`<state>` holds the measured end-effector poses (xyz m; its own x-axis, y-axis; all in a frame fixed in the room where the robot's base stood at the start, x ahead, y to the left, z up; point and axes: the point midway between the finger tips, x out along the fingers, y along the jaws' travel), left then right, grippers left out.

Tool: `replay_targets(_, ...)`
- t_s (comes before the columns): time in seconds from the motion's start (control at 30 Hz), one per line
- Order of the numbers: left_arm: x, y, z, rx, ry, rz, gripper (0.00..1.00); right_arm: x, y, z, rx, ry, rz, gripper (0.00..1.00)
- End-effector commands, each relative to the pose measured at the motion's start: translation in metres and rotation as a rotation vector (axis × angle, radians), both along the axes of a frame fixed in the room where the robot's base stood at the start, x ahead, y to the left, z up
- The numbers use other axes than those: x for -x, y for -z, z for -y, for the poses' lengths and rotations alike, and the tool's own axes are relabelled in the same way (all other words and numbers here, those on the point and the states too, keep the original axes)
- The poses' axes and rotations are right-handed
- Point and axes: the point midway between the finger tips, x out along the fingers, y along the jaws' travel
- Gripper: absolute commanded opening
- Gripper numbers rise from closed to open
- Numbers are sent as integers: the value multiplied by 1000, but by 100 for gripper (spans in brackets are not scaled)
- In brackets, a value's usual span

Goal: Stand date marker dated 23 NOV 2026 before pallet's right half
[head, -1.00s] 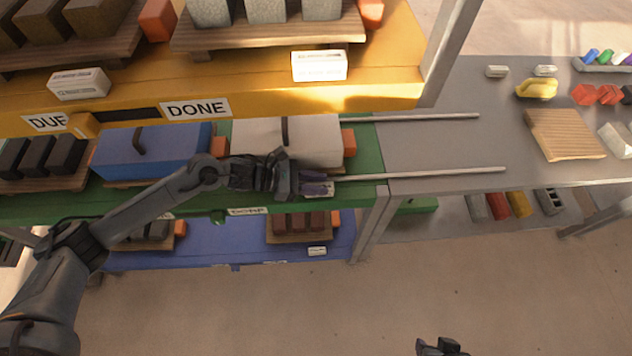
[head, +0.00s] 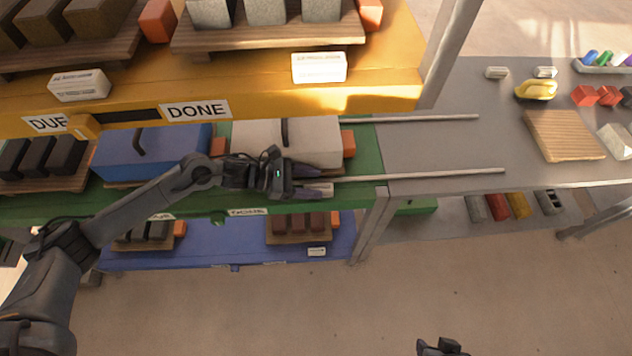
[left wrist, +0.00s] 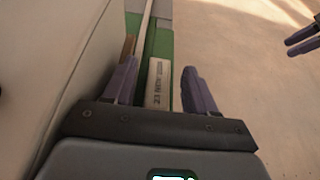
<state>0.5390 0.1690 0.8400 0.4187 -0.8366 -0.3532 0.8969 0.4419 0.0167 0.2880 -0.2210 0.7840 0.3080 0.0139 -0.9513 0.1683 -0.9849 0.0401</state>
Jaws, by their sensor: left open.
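The date marker (left wrist: 158,84) is a small white block on the green shelf. In the left wrist view it lies between my left gripper's fingertips (left wrist: 158,82), apart from both; its print reads 23 NOV, the year too small to be sure of. In the head view the marker (head: 327,189) is partly hidden by my left gripper (head: 312,188), which is open at the shelf's front edge. The pallet behind is largely hidden under a white cover (head: 300,140). My right gripper (head: 440,346) is at the bottom edge, its jaws unclear.
A blue cover (head: 165,150) stands left of the white one. The yellow shelf (head: 385,85) above carries loaded pallets and two white markers (head: 319,68). Two rails (head: 430,175) run right onto a grey table (head: 440,145) holding a bare wooden pallet (head: 563,135).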

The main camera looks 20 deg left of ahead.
Motion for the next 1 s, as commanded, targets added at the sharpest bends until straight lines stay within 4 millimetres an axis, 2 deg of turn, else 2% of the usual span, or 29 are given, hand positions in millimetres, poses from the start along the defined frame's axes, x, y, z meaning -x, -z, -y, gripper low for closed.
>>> replay_targets(0.2,15,-11,-29,-3,2,-2,56,0,-4,0,0,-1,0,43)
replay_targets(0.4,23,-19,-45,0,2,-2,56,0,-5,-1,-2,1,0,43)
replay_targets(1.0,25,-21,-49,1,3,-2,56,0,-5,-2,-10,6,-2,43)
